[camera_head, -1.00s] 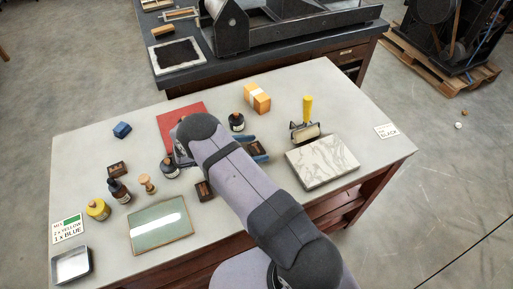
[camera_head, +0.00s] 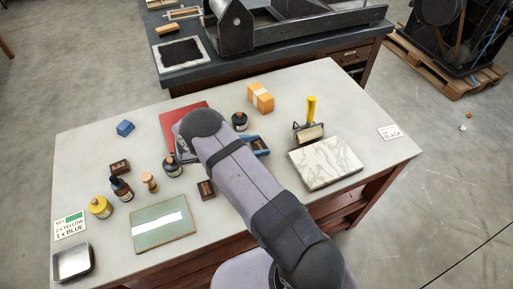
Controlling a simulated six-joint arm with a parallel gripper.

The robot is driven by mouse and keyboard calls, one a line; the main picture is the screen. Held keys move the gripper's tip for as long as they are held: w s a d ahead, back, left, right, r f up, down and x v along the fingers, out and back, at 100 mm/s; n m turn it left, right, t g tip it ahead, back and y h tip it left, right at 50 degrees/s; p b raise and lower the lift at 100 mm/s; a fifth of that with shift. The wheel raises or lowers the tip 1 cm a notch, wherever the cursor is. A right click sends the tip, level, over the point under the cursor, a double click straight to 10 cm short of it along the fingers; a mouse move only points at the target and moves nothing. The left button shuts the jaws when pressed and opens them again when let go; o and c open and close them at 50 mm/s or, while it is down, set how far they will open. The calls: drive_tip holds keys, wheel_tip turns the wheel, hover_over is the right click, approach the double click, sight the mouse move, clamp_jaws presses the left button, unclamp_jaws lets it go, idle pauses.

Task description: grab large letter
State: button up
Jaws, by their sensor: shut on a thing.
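My wrist and arm hide the rest, and I cannot tell whether the block still touches the table. Two more dark letter blocks lie on the table: one at the left (camera_head: 119,167) and one beside my arm (camera_head: 206,188). Their faces are too small to read.
A marble slab (camera_head: 325,162) and a yellow-handled roller (camera_head: 309,125) stand to the right. The table's right end is mostly clear.

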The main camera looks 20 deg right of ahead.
sight(256, 146)
drive_tip(key=shift+r+b, duration=0.9)
drive_tip(key=shift+r, duration=3.45)
drive_tip(key=shift+a, duration=0.1)
